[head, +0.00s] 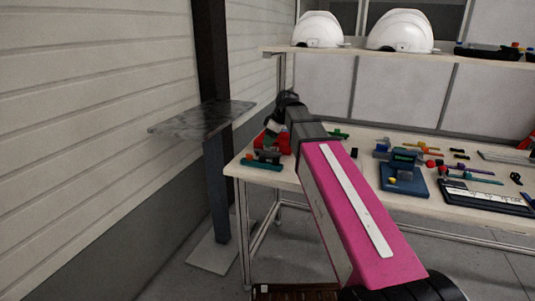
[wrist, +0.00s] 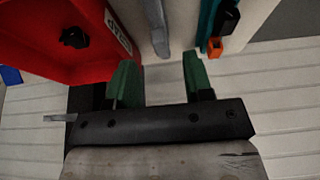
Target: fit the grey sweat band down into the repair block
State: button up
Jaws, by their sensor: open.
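My gripper (wrist: 158,64) is open, its two green fingers apart, with nothing between them. In the wrist view a narrow grey strip (wrist: 154,24), which may be the grey sweat band, lies just beyond the gap between the fingertips. A blue block (head: 404,178) stands mid-table. I cannot tell which of these is the repair block.
A red bin (wrist: 60,36) is close to the left finger. A teal piece (wrist: 207,22) with black and orange parts is beyond the right finger. Several small tools and a dark tray (head: 487,199) lie on the table's right. White helmets (head: 400,31) sit on the shelf.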

aim_at(267, 152)
jog(key=shift+d+x, duration=0.15)
jog(key=shift+x, duration=0.95)
jog(key=shift+d+x, duration=0.1)
jog(key=shift+x, duration=1.05)
jog(key=shift+s, duration=0.15)
grip_shut()
